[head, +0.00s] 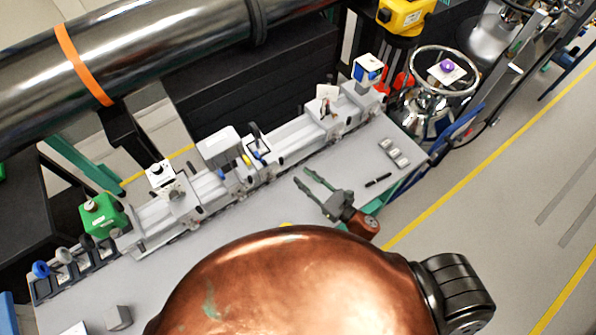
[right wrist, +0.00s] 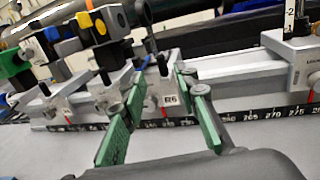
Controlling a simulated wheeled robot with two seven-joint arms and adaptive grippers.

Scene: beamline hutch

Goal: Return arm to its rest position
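My right gripper (head: 303,177) is open, with nothing between its fingers. It is over the grey table top, in front of the long optical rail (head: 285,155), and its fingers point towards the rail. In the right wrist view its two green-padded fingers (right wrist: 162,82) are spread apart, with the rail and an R6 label (right wrist: 170,99) showing behind the gap. I cannot tell whether the fingertips touch the rail. Most of the right arm is hidden in the head view. My left gripper is not in view.
Rail carriers hold a grey box (head: 220,146) and a blue-white device (head: 367,70). A green box (head: 102,214) stands left. A black pen-like item (head: 378,180) and small grey blocks (head: 394,152) lie right of the gripper. A steel pipe (head: 150,50) runs behind.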

